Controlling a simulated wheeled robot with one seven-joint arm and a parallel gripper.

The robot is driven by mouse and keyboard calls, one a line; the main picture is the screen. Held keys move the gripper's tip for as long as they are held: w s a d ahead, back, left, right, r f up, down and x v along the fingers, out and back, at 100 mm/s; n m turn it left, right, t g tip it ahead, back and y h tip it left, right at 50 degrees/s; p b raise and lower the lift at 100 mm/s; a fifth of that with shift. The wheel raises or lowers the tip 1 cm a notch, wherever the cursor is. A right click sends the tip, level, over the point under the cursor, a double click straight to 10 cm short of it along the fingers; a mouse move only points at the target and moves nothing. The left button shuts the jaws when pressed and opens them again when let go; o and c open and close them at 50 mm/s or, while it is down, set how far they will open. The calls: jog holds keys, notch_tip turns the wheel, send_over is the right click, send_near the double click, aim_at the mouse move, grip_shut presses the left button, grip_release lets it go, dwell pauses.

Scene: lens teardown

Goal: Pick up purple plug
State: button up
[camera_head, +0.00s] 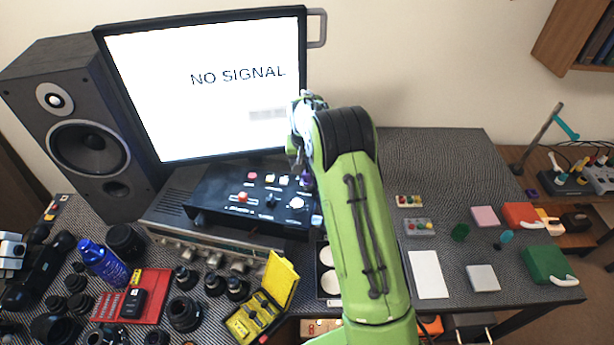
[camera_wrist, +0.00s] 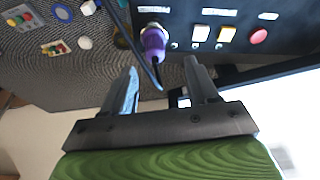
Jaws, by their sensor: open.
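The purple plug (camera_wrist: 155,42) sits on the black control panel (camera_wrist: 185,12) in the wrist view, with a pale metal collar at its base. A dark cable (camera_wrist: 140,55) runs close beside it. My gripper (camera_wrist: 160,66) is open, its two fingers pointing at the panel, one on each side of the plug's line. The plug's free end is just ahead of the gap, and nothing is held. In the head view my gripper (camera_head: 298,155) is over the right part of the black control panel (camera_head: 225,200); the arm hides much of that area.
A monitor (camera_head: 205,85) reading "NO SIGNAL" stands behind the panel. A speaker (camera_head: 85,130) is at left. Lens parts, a blue bottle (camera_head: 103,262) and a yellow case (camera_head: 280,280) crowd the front left. Small blocks and a white sheet (camera_head: 427,274) lie at right; the back right is clear.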

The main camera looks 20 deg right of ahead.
aim_at(307, 172)
jog(key=x, duration=0.3)
jog(key=p+x, duration=0.1)
jog(key=x, duration=0.1)
jog(key=shift+d+f, duration=0.25)
jog(key=shift+f, duration=0.15)
jog(key=shift+s+r, duration=0.1)
jog(key=shift+s, duration=0.1)
jog(key=shift+c, duration=0.8)
grip_shut()
